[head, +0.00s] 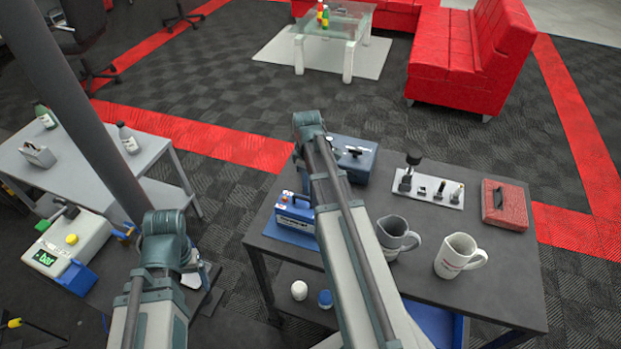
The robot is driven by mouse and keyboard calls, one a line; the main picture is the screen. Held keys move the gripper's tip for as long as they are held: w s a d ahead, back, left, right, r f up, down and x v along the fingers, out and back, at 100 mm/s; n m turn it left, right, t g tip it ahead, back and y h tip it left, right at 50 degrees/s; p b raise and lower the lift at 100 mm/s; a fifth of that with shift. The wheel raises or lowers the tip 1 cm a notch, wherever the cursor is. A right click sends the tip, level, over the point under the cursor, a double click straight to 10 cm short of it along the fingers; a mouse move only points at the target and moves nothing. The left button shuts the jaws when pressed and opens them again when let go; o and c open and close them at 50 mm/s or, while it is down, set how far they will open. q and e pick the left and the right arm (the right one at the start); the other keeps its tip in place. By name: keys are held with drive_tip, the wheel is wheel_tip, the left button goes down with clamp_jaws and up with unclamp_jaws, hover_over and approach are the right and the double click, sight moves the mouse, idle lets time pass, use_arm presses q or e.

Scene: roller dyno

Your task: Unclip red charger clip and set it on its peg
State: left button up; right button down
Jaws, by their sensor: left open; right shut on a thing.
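No red charger clip and no peg can be made out in the head view. A blue box with a handle and a small red part on top (296,213), perhaps the charger, stands at the left edge of the dark table. A darker blue-grey box with a black handle (357,157) stands behind it, partly covered by my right arm.
The dark table (490,297) also holds a grey mug (391,238), a white mug (456,256), a plate with several small parts (424,190) and a red box (505,203). A grey side table (160,160) and a device with a green display (62,245) are at left.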

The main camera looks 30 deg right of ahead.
drive_tip(key=c, duration=0.6)
unclamp_jaws()
wheel_tip(320, 180, up, 13)
drive_tip(key=p, duration=1.3)
